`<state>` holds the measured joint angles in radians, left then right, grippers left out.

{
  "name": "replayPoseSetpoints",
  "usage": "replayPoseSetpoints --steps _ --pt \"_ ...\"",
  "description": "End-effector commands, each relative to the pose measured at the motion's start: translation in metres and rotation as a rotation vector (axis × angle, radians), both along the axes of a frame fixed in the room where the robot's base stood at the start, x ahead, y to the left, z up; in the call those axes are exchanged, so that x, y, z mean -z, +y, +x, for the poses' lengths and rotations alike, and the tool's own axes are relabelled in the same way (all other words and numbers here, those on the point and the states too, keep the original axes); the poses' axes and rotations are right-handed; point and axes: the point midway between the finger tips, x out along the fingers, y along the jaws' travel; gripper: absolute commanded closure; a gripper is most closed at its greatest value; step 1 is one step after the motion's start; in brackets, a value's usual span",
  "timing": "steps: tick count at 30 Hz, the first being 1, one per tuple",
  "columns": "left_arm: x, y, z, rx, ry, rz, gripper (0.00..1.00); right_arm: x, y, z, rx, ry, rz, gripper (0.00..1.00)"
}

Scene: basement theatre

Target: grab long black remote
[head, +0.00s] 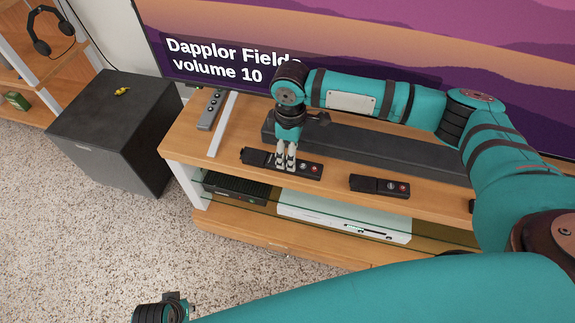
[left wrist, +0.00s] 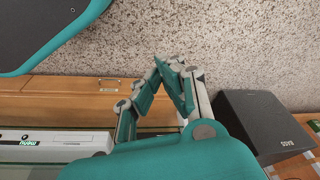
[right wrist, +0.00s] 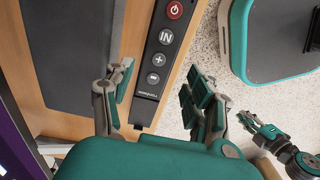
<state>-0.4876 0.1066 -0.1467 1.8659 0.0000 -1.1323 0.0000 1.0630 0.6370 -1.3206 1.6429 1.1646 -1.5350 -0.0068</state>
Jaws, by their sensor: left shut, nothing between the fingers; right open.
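The long black remote (head: 310,169) lies on the wooden TV stand, near its front edge. My right gripper (head: 287,163) points down over it, its fingers hiding the middle of the remote. In the right wrist view the remote (right wrist: 158,62) shows a red power button and several grey buttons, and lies between the two spread fingers of my open right gripper (right wrist: 159,82). I cannot tell whether the fingers touch it. My left gripper (left wrist: 173,72) is shut and empty, above the speckled carpet in front of the stand.
A shorter black remote (head: 380,186) lies to the right on the stand, and a grey remote (head: 211,109) at its left end. A dark soundbar (head: 370,153) lies behind, below the TV (head: 400,45). A black speaker (head: 118,130) stands left. A white device (head: 343,219) sits on the shelf.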

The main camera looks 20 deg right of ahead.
Motion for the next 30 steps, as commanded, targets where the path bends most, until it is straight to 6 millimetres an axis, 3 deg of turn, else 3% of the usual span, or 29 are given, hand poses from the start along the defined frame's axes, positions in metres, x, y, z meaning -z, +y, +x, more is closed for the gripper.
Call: replayPoseSetpoints --steps 12,21,30 --pt "-0.053 0.0 0.006 -0.005 -0.031 -0.002 1.0 0.048 -0.001 0.003 0.0 0.001 -0.001 0.44" --pt "-0.057 0.001 0.006 -0.005 -0.031 -0.002 1.0 0.05 -0.001 0.003 0.0 0.0 0.0 0.46" --pt "-0.057 0.0 0.006 -0.005 -0.031 -0.002 1.0 0.05 -0.001 0.003 0.0 0.0 0.0 0.85"
